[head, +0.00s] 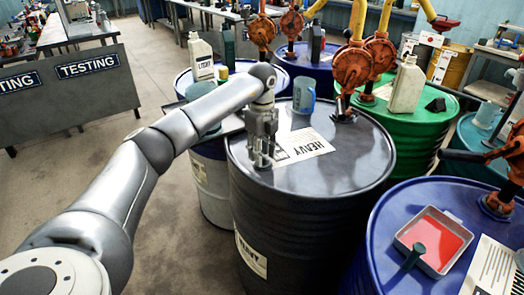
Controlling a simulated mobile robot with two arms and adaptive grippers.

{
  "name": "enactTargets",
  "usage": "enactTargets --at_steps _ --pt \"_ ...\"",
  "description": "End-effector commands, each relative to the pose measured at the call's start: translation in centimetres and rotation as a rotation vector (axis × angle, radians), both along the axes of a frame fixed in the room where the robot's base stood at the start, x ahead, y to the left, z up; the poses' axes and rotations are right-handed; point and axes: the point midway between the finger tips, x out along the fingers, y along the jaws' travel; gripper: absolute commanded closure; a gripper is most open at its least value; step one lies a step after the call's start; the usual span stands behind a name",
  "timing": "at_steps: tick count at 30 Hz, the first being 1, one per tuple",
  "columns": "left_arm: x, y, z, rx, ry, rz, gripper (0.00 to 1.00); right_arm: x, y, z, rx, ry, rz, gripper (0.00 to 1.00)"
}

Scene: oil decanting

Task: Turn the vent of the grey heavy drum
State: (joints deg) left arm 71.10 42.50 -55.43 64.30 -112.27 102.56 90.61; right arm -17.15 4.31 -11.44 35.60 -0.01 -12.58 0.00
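The grey heavy drum (345,170) stands upright in the middle of the head view, with a white HEAVY label (308,145) on its lid. My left gripper (262,162) points down at the left part of this lid, just left of the label. Its fingertips are at or very close to the lid surface. The vent is not visible; the gripper covers that patch of the lid. I cannot tell whether the fingers are closed on anything. My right gripper is not in view.
A blue jug (304,95) stands at the back of the grey lid. An orange pump (352,68) rises behind it. A green drum (430,125) is behind right, and a blue drum (395,225) with a red-filled tray (437,240) is front right. The lid's front is clear.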

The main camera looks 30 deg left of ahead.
Motion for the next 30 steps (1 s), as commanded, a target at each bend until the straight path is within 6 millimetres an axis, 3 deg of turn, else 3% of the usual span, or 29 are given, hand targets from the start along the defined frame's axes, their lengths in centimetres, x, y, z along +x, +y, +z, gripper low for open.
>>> enactTargets --at_steps 7,15,30 --pt "0.00 0.02 -0.06 0.000 0.000 0.000 0.66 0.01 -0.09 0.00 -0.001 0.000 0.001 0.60" --pt "0.00 0.02 -0.04 0.000 0.000 0.000 1.00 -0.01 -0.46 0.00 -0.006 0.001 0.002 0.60" --pt "0.00 0.05 0.14 0.001 0.002 -0.094 1.00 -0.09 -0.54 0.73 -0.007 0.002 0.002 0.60"
